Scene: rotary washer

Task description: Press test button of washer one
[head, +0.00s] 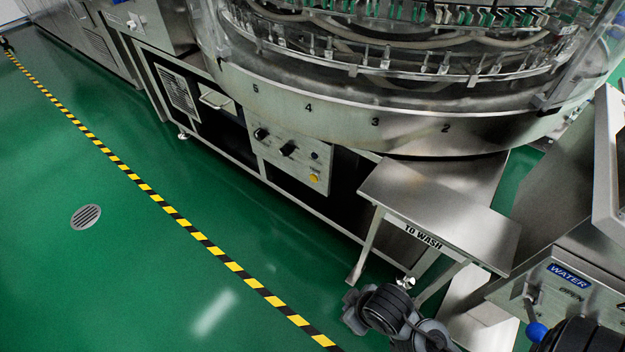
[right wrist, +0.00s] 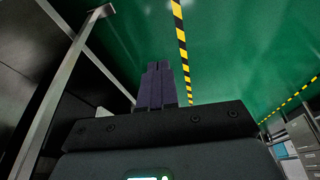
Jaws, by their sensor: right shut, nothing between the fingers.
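The rotary washer (head: 300,110) is a large round steel machine with numbers on its rim. Its control panel (head: 280,150) is on the lower front in the head view. The panel has dark knobs and a yellow button (head: 314,178); its lettering is too small to read. My right arm shows at the bottom of the head view, to the lower right of the panel; its fingertips are not clear there. In the right wrist view my right gripper (right wrist: 157,85) is shut and empty, with green floor beyond it. No button shows in that view. My left gripper is not in view.
A steel table marked TO WASH (head: 440,205) stands right of the panel, close above my right arm. A WATER box (head: 560,295) with a blue-knobbed lever is at lower right. Green floor with a yellow-black stripe (head: 180,218) is open at left.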

